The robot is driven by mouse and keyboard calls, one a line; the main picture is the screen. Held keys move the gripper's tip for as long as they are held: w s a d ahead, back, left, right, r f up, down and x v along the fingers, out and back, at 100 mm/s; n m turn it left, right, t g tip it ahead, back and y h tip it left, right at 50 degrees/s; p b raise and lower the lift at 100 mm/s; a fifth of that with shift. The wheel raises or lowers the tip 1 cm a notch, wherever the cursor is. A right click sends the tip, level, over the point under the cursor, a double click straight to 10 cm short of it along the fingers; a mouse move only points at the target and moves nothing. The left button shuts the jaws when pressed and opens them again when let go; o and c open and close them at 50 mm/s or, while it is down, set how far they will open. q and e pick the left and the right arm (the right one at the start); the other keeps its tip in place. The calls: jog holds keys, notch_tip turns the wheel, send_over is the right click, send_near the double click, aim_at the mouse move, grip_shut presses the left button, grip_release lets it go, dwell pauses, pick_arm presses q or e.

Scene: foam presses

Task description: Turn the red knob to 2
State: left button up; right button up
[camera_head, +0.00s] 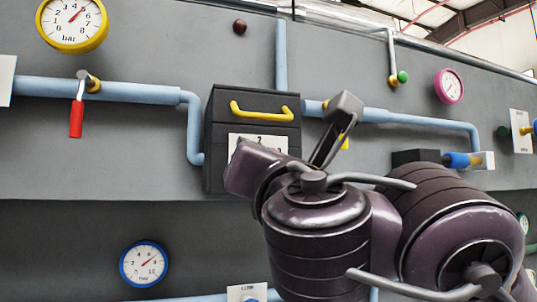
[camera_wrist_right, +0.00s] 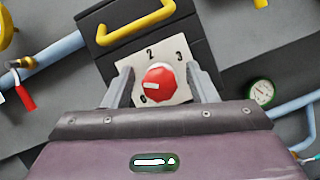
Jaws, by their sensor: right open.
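The red knob (camera_wrist_right: 158,85) sits on a white dial plate (camera_wrist_right: 180,95) in the right wrist view. Its white mark points left, away from the 2 at the plate's top and the 3 at upper right. A 0 shows at lower left; the 1 is not readable. My right gripper (camera_wrist_right: 160,70) is open, with one finger on each side of the knob and visible gaps between. In the head view, my right arm hides the knob, and only the upper part of the dial plate (camera_head: 240,139) shows. My left gripper is not in view.
The plate is on a black box (camera_head: 222,105) with a yellow handle (camera_head: 262,112) above it. Blue pipes (camera_head: 140,91), a red-handled valve (camera_head: 76,118) and several gauges, including a yellow one (camera_head: 72,20), are on the grey wall around it.

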jog(key=c, duration=1)
jog(key=shift+o, duration=0.2)
jog(key=shift+a+f+m, duration=0.1)
jog(key=shift+m, duration=0.4)
jog(key=shift+m+h+b, duration=0.6)
jog(key=shift+m, duration=0.2)
jog(key=m+h+b, duration=0.1)
jog(key=m, duration=0.2)
jog(key=m+g+h+b, duration=0.1)
jog(key=m, duration=0.1)
jog(key=shift+f+m+h, duration=0.1)
jog(key=shift+m+h, duration=0.2)
jog(key=shift+m, duration=0.1)
jog(key=m+b, duration=0.1)
jog(key=m, duration=0.2)
jog(key=shift+g+h, duration=0.3)
jog(key=shift+g, duration=0.1)
jog(key=shift+m+g+h+b, duration=0.4)
jog(key=shift+m+g+b, duration=0.1)
jog(key=shift+m, duration=1)
